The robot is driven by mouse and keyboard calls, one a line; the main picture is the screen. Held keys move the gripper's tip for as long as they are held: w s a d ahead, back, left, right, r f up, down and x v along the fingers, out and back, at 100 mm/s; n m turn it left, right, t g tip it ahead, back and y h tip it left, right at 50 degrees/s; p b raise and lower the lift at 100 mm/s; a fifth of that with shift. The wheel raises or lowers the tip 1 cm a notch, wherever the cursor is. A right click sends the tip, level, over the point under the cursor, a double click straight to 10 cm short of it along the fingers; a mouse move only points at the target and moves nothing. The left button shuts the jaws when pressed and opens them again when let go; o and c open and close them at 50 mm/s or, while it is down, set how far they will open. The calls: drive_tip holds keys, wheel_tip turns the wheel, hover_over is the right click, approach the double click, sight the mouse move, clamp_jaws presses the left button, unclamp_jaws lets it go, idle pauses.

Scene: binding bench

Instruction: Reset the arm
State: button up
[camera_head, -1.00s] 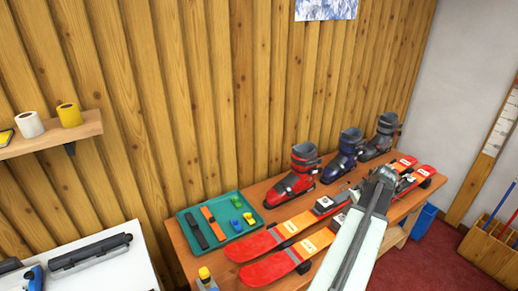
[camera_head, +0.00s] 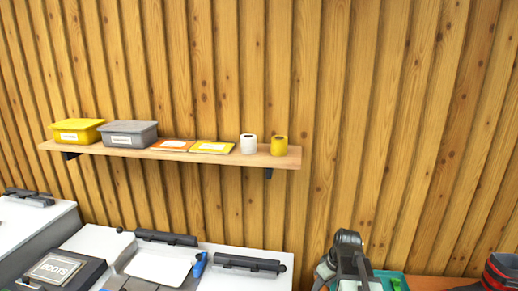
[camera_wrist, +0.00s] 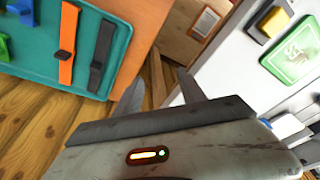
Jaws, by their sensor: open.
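My gripper (camera_wrist: 160,88) shows in the wrist view with its two dark fingers spread apart and nothing between them. In the head view my arm (camera_head: 348,262) stands at the bottom, right of the middle, in front of the teal tray's edge; I cannot make out the fingers there. In the wrist view the teal tray (camera_wrist: 122,62) lies at upper left, apart from the fingers.
A wall shelf (camera_head: 225,158) holds a yellow bin (camera_head: 77,131), a grey bin (camera_head: 130,134), flat packets and two rolls.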

drive_tip(key=shift+m+g+h, duration=0.3)
drive_tip(key=shift+g, duration=0.4)
drive_tip(key=s+a, duration=0.1)
drive_tip(key=a, duration=0.3)
drive_tip(key=s+a, duration=0.2)
drive_tip(key=a, duration=0.3)
drive_tip(key=s+a, duration=0.1)
drive_tip(key=a, duration=0.4)
drive_tip(key=shift+s+f, duration=0.2)
drive_tip(key=shift+f, duration=0.1)
drive_tip(key=s+m, duration=0.1)
drive_tip(key=s+d+m, duration=0.1)
drive_tip(key=m, duration=0.1)
drive_tip(key=d+m, duration=0.1)
drive_tip(key=shift+s+m+g+h, duration=0.4)
drive_tip(key=shift+c, duration=0.2)
